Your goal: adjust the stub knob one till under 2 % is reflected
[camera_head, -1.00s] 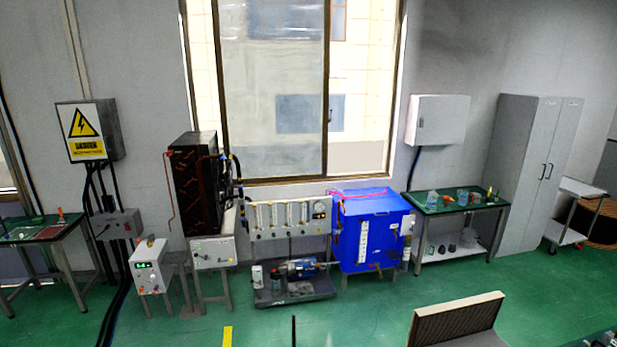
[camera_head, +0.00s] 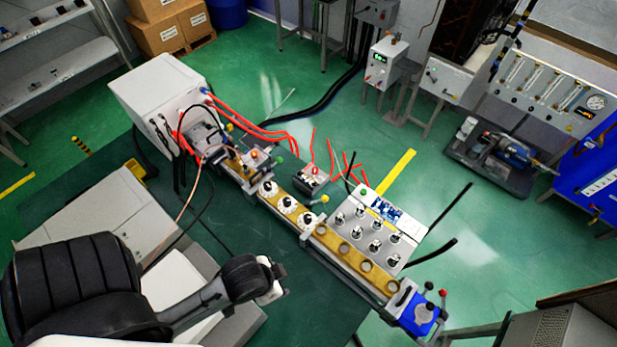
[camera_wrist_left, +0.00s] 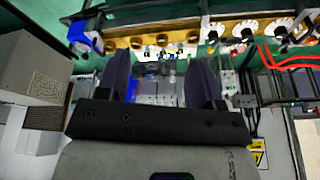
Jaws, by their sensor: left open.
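No label readable here tells which is knob one. White knobs (camera_wrist_left: 243,30) also show along the top of the left wrist view. My right gripper is not in view.
The waveguide line (camera_head: 345,255) runs diagonally across the bench. Behind it are a panel with several metal posts (camera_head: 375,230) and a small box with a red light (camera_head: 312,178). Red hoses (camera_head: 250,125) lead to a white cabinet (camera_head: 160,95). A green readout (camera_head: 380,57) is too small to read.

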